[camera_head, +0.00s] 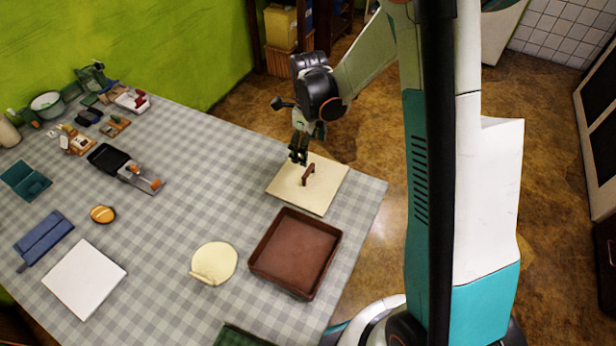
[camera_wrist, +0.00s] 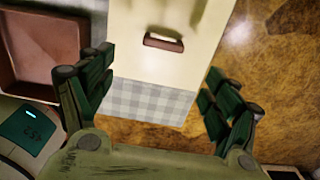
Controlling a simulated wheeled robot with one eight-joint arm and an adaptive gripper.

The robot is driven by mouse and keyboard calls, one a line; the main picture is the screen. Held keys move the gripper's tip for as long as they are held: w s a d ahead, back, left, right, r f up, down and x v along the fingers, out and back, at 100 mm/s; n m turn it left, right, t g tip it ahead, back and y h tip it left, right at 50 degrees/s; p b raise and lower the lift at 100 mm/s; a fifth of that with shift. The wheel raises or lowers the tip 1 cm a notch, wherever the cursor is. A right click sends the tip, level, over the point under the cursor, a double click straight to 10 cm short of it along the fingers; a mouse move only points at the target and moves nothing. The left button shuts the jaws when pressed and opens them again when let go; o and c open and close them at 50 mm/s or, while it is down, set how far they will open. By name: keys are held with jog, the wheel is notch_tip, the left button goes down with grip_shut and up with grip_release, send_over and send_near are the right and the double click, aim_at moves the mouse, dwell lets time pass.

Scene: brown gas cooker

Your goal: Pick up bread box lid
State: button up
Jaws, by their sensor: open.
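The bread box lid (camera_head: 326,178) is a flat cream square with a brown handle (camera_head: 308,174) standing up in its middle. It lies on the checked table near the right edge. My gripper (camera_head: 298,155) is over the far left side of the lid, a little left of the handle. In the wrist view the lid (camera_wrist: 150,60) and its handle (camera_wrist: 164,42) show ahead of my gripper (camera_wrist: 155,95), whose fingers are apart with nothing between them. The gap between the fingers and the lid is hard to judge.
An open brown box (camera_head: 295,250) stands just in front of the lid; it also shows in the wrist view (camera_wrist: 40,42). A round cream piece (camera_head: 215,262) lies left of it. A black pan (camera_head: 108,158) and a white board (camera_head: 84,278) are farther left. The table's middle is clear.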

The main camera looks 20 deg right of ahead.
aim_at(309, 170)
notch_tip(309, 170, down, 7)
jog(key=shift+f+b, duration=0.1)
jog(key=shift+b, duration=0.85)
jog(key=f, duration=0.1)
jog(key=f+b, duration=0.1)
jog(key=f, duration=0.1)
jog(key=f+b, duration=0.1)
jog(key=f, duration=0.1)
jog(key=shift+w+d+f, duration=0.1)
jog(key=shift+w+f, duration=0.05)
jog(key=shift+w, duration=0.2)
jog(key=c, duration=1.1)
